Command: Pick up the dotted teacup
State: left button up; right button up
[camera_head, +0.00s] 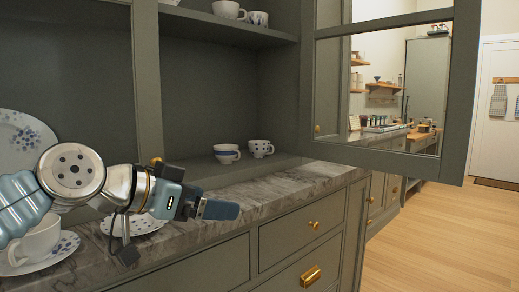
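A white teacup with dark dots (261,148) stands upright on the lower cabinet shelf, near the right side wall. A second white cup with a blue band (226,154) stands just to its left. My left gripper (222,209) reaches in from the left over the marble counter, nearer to me than the cups and apart from them. I see no object held in it, but its finger gap cannot be made out. My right gripper is out of view.
An open glazed cabinet door (381,90) stands right of the dotted cup. More cups (228,10) sit on the upper shelf. At left are a patterned plate (22,134), a white cup (37,243) on a saucer, and another saucer (140,224). The marble counter (285,182) is clear at right.

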aim_at(258, 148)
jog(key=i+l, duration=0.4)
jog(key=i+l+z, duration=0.15)
jog(key=i+l, duration=0.3)
jog(key=i, duration=0.15)
jog(key=i+l, duration=0.35)
jog(key=i, duration=0.2)
jog(key=z, duration=0.05)
